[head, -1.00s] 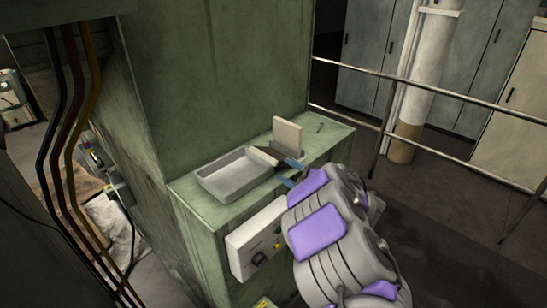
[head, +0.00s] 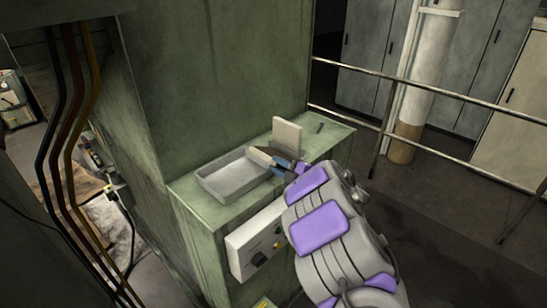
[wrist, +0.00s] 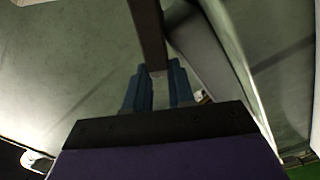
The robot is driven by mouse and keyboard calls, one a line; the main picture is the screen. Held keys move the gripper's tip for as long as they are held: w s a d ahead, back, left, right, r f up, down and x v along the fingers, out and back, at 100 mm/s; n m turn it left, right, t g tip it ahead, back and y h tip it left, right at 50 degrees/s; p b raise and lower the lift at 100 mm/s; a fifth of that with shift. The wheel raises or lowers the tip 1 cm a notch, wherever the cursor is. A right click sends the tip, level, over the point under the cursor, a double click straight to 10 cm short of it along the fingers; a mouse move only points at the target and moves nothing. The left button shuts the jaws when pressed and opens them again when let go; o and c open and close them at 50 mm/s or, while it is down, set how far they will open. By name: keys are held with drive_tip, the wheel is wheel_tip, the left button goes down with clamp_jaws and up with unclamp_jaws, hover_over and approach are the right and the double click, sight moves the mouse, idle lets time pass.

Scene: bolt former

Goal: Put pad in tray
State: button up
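The pad (wrist: 148,30) shows in the wrist view as a dark brown bar running up from between my blue fingertips. In the head view the pad (head: 260,158) shows a pale end, beside the right rim of the tray. My gripper (wrist: 157,75) appears closed on the pad's near end. In the head view my gripper (head: 283,167) is at the tray's right side, partly covering the pad. The shallow grey metal tray (head: 222,195) lies on the green ledge and looks empty. I cannot tell whether the pad touches the tray rim.
A cream block (head: 288,136) stands upright on the ledge (head: 335,133) behind my gripper. A small dark item (head: 320,128) lies to its right. A green machine wall (head: 220,80) rises behind the ledge. A control box (head: 255,245) juts from the front below the tray.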

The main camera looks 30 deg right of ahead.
clamp_jaws()
